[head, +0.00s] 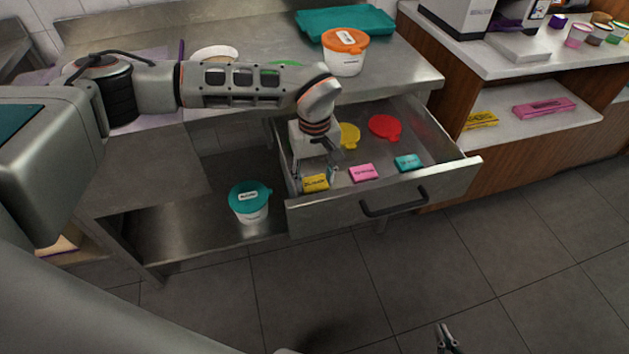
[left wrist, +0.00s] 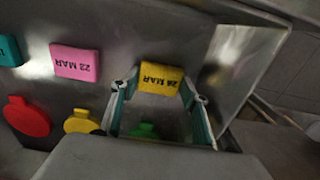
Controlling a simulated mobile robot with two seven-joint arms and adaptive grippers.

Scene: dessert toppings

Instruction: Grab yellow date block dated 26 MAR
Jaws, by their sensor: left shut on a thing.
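The yellow date block (head: 315,183) lies in the open drawer by its front left corner. In the left wrist view the yellow block (left wrist: 161,78) shows upside-down print that seems to read 26 MAR, though the last digit is blurred. My left gripper (head: 318,171) reaches down into the drawer at the block. Its two fingers (left wrist: 159,77) are shut on the block's two ends. The block appears still at the drawer floor; I cannot tell if it is lifted. My right gripper (head: 447,338) is small at the bottom edge, over the floor; its jaw state is unclear.
The drawer (head: 470,165) also holds a pink block (head: 363,173), a teal block (head: 409,162), a red lid (head: 385,126), a yellow lid (head: 348,136) and a green piece (left wrist: 145,130). A teal-lidded tub (head: 250,202) stands on the lower shelf, left of the drawer.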

